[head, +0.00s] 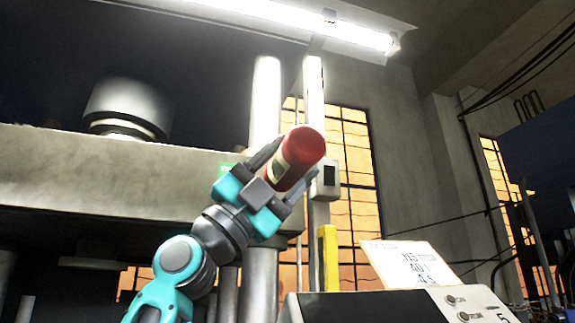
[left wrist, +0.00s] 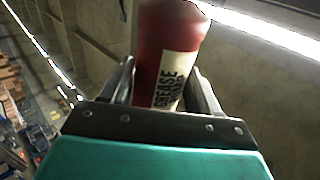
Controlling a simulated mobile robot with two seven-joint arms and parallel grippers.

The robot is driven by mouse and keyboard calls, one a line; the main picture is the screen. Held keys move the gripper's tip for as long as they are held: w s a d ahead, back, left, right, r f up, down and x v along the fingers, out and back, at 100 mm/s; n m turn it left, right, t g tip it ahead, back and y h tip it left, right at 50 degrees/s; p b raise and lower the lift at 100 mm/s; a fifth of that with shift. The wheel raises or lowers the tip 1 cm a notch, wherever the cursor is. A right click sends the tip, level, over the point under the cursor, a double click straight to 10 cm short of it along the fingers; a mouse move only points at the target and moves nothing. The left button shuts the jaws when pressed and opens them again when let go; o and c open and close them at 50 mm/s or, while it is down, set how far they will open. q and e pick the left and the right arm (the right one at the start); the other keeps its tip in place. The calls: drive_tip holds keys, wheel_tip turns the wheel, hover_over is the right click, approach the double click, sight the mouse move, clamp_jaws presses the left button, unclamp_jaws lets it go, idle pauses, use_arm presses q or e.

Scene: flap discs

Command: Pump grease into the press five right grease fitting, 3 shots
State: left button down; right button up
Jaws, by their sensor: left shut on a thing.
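My left gripper (head: 277,168) is raised in the middle of the head view and is shut on a red grease pump (head: 303,148). The pump is a red cylinder with a pale label, tilted up between the fingers. In the left wrist view the grease pump (left wrist: 170,45) stands between the two fingers of my left gripper (left wrist: 165,85), and its label reads "GREASE", with the rest partly hidden. The press (head: 100,180) is a large grey machine with a thick beam at the left. I cannot make out a grease fitting. My right gripper is not in view.
Pale vertical columns (head: 265,100) stand behind the gripper. A small grey box (head: 326,180) is right beside the pump in the picture. A yellow post (head: 328,258) and a control panel (head: 465,305) marked 5, with a white card (head: 405,263), are at the lower right.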

sight(306, 141)
use_arm(q)
drive_tip(key=shift+w+a+r+t+p, duration=0.15)
drive_tip(key=shift+w+a+p, duration=0.1)
drive_tip(key=shift+w, duration=0.35)
drive_tip(key=shift+w+a+t+p, duration=0.15)
drive_tip(key=shift+w+a, duration=0.1)
drive_tip(key=shift+w, duration=0.3)
idle(0.6)
drive_tip(key=shift+s+d+b, duration=0.25)
drive_tip(key=shift+s+b, duration=0.1)
drive_tip(key=shift+s, duration=0.4)
idle(3.4)
drive_tip(key=shift+s+d+b, duration=0.25)
drive_tip(key=shift+s+b, duration=0.15)
drive_tip(key=shift+s, duration=0.2)
drive_tip(key=shift+s+d+b, duration=0.2)
drive_tip(key=shift+s+d, duration=0.1)
drive_tip(key=shift+s, duration=0.55)
drive_tip(key=shift+s+d+b, duration=0.15)
drive_tip(key=shift+s+d, duration=0.15)
drive_tip(key=shift+s, duration=0.6)
drive_tip(key=shift+s+d+b, duration=0.2)
drive_tip(key=shift+s+d, duration=0.1)
drive_tip(key=shift+s, duration=0.55)
drive_tip(key=shift+s+d+b, duration=0.15)
drive_tip(key=shift+s+b, duration=0.05)
drive_tip(key=shift+s, duration=0.4)
drive_tip(key=shift+s+d+b, duration=0.15)
drive_tip(key=shift+s, duration=0.45)
drive_tip(key=shift+f, duration=0.25)
